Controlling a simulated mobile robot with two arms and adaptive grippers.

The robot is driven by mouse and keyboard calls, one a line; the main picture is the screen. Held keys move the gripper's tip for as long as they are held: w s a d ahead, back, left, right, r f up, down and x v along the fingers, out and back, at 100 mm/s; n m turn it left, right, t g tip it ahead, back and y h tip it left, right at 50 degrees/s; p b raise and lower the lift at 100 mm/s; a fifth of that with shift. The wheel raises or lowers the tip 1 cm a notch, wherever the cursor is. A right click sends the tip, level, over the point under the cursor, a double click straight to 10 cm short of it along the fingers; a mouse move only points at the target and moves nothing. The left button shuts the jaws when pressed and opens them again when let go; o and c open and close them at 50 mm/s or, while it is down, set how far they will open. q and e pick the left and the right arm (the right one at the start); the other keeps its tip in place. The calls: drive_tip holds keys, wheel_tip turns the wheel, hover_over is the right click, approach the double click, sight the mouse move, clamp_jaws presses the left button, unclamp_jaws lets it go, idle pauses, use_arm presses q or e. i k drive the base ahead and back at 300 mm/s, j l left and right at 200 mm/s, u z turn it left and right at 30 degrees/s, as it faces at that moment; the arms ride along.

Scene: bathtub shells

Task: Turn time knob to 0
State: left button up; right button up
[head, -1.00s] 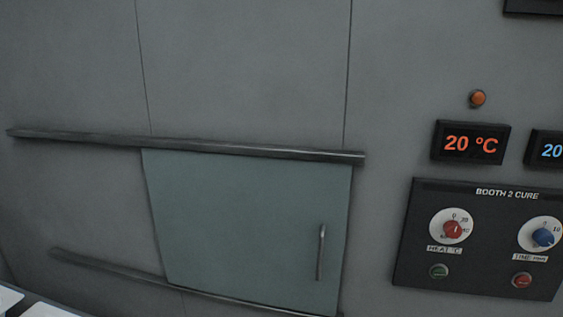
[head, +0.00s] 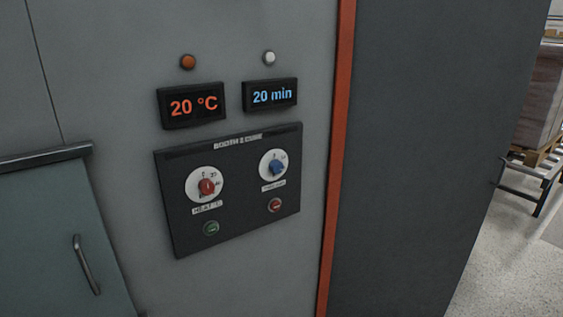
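The blue time knob (head: 277,168) sits on a white dial at the right of the black control panel (head: 240,218) marked "BOOTH 2 CURE". The blue display (head: 270,95) above it reads 20 min. The red heat knob (head: 207,187) is on the left dial, under a display (head: 191,105) reading 20 °C. A green button (head: 211,228) is below the heat dial and a red button (head: 275,205) is below the time dial. Neither of my grippers shows in the head view.
A sliding door (head: 50,245) with a vertical handle (head: 86,265) is at the left. An orange strip (head: 337,140) edges the wall right of the panel, beside a dark panel (head: 430,150).

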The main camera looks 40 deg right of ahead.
sight(276, 167)
drive_tip(key=i+l+z, duration=0.1)
drive_tip(key=z, duration=1.05)
